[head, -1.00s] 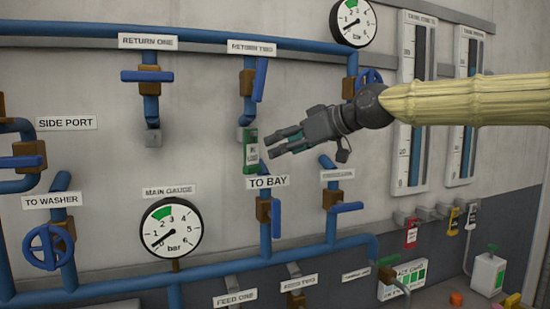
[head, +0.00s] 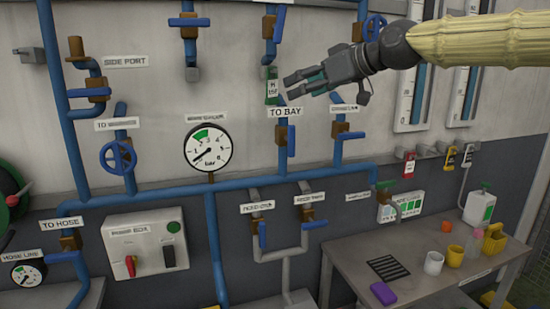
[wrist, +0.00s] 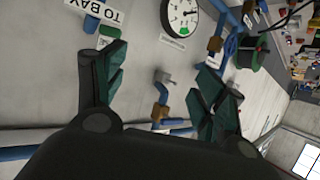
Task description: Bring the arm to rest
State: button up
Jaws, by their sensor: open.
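My gripper (head: 305,83) is at the upper middle of the head view, reaching in from the right in front of the pipe wall. Its fingers are apart and nothing is between them. In the wrist view my gripper (wrist: 160,82) shows its two dark green fingers spread, with the wall, a blue-handled valve and a gauge beyond.
Blue pipes with valves and the main gauge (head: 209,147) cover the wall. A grey table (head: 440,282) at lower right holds cups, a yellow basket (head: 494,239), a purple block (head: 383,293) and a white canister (head: 480,208). A pump box (head: 146,242) is at lower left.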

jog(key=w+a+f+m+g+h+b, duration=0.1)
jog(key=w+a+f+m, duration=0.1)
jog(key=f, duration=1.4)
jog(key=w+a+f+m+g+b, duration=0.1)
jog(key=a+f, duration=0.1)
jog(key=f, duration=1.4)
jog(key=s+d+f+m+g+h+b, duration=0.1)
jog(key=s+f, duration=0.3)
jog(key=f, duration=1)
jog(key=s+f+m+g+h+b, duration=0.15)
jog(key=s+f, duration=0.25)
jog(key=f, duration=0.9)
jog(key=s+d+f+m+g+h+b, duration=0.1)
jog(key=s+d+f, duration=0.2)
jog(key=s+f, duration=0.7)
jog(key=s+d+f+m+g+h+b, duration=0.15)
jog(key=s+d+f, duration=0.4)
jog(key=f, duration=0.75)
jog(key=s+d+f+h, duration=0.1)
jog(key=s+d+f, duration=0.2)
jog(key=s, duration=0.5)
jog(key=s+d+f+m+g+h+b, duration=0.1)
jog(key=s+d+f, duration=0.2)
jog(key=s, duration=0.5)
jog(key=s+d+f+m+g+h, duration=0.1)
jog(key=s+d+f, duration=0.3)
jog(key=s, duration=0.4)
jog(key=shift+s+f+h+b, duration=0.4)
jog(key=shift+f+h, duration=0.1)
jog(key=shift+f, duration=0.15)
